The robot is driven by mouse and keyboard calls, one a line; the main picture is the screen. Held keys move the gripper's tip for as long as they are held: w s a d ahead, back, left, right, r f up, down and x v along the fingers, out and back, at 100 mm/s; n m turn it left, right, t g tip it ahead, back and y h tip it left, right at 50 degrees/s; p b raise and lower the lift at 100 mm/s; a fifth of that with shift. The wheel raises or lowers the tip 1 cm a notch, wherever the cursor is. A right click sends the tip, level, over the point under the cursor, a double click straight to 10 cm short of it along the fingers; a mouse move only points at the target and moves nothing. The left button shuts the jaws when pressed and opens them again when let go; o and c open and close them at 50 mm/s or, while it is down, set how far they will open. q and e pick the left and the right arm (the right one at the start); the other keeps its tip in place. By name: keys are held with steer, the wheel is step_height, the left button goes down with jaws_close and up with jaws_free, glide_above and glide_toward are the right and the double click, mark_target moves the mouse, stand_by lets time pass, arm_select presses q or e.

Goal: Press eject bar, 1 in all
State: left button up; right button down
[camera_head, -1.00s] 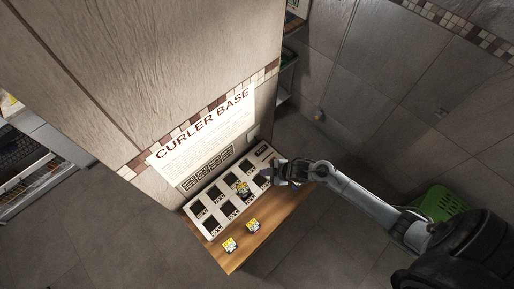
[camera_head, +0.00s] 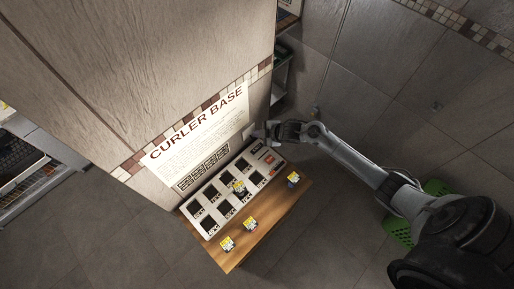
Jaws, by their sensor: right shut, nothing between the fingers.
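A pale base panel (camera_head: 222,203) with two rows of dark square slots lies on a wooden table in the camera_head view. A small block with a yellow top (camera_head: 238,187) stands on the panel near its middle. Near the panel's far right end are a dark labelled strip (camera_head: 257,149) and a small red patch (camera_head: 270,158); which part is the eject bar is too small to tell. My right gripper (camera_head: 262,134) is shut and empty, past that far end and close to the wall. My left gripper is not in view.
The wooden table (camera_head: 260,231) holds three loose yellow-topped blocks, at the right (camera_head: 293,179) and the front (camera_head: 250,223), (camera_head: 227,243). A tiled pillar with a "CURLER BASE" sign (camera_head: 200,135) rises behind the panel. A green crate (camera_head: 400,231) stands on the floor at right.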

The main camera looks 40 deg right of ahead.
steer(key=shift+f, duration=0.1)
steer(key=b, duration=0.7)
glide_above(259, 149)
step_height(259, 149, down, 7)
steer(key=shift+a, duration=0.1)
steer(key=shift+f+b, duration=0.55)
steer(key=shift+f, duration=0.25)
stand_by(0.5)
stand_by(0.6)
steer(key=shift+f, duration=0.15)
